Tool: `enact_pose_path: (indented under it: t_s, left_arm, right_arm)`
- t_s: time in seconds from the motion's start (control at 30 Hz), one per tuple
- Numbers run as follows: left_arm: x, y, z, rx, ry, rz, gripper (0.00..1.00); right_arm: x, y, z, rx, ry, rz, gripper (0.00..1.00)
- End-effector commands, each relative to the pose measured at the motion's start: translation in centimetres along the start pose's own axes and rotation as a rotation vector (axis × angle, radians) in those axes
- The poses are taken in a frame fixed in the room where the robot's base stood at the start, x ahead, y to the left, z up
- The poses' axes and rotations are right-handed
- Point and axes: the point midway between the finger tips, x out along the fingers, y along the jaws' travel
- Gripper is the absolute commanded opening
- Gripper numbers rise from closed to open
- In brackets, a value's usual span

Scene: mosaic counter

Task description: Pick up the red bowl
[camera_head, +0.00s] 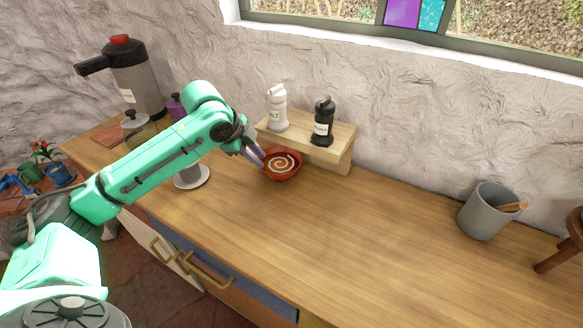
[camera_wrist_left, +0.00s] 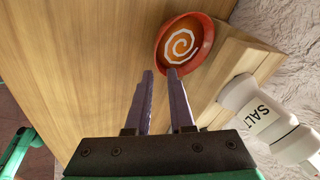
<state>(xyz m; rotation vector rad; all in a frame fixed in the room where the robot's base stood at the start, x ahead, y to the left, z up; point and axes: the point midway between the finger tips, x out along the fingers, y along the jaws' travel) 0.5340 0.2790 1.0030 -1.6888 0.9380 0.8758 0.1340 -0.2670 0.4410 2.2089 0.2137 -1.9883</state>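The red bowl (camera_head: 281,165) stands on the wooden counter, in front of a small wooden riser. It has a white spiral on an orange inside, and it also shows at the top of the left wrist view (camera_wrist_left: 184,45). My left gripper (camera_head: 256,155) is at the bowl's left side in the head view. In the left wrist view its two fingers (camera_wrist_left: 160,73) are apart with nothing between them. The right fingertip is close to the bowl's near rim; I cannot tell whether it touches. My right gripper is not in view.
On the wooden riser (camera_head: 340,151) stand a white salt shaker (camera_head: 278,108) and a black shaker (camera_head: 323,121). A white saucer (camera_head: 192,180) lies left of the bowl. A grey pot (camera_head: 488,211) stands far right. The counter's middle (camera_head: 350,240) is clear.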

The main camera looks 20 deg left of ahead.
Motion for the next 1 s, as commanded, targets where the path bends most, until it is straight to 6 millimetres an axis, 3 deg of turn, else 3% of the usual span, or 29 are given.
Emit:
enact_pose_path:
  t_s: [0.2, 0.33, 0.63, 0.9, 0.97, 1.0]
  left_arm:
    - [5.3, 0.0, -0.3, -0.003, 0.004, 0.005, 0.21]
    - [7.7, 0.0, -0.2, -0.002, 0.002, 0.003, 0.21]
    - [12.7, -0.1, -0.1, -0.003, 0.002, 0.004, 0.21]
    - [13.6, -0.1, 0.0, -0.001, 0.0, 0.0, 0.21]
    - [13.6, -0.1, 0.0, -0.001, 0.0, 0.0, 0.0]
    - [13.6, -0.1, 0.1, -0.001, 0.0, 0.001, 0.0]
  right_arm:
    - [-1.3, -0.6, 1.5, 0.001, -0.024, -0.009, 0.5]
    - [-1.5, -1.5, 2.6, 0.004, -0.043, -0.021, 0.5]
    - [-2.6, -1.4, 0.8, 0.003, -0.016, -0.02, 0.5]
    - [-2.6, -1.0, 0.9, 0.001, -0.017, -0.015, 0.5]
    - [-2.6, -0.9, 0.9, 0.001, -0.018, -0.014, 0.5]
    - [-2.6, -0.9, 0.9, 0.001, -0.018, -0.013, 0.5]
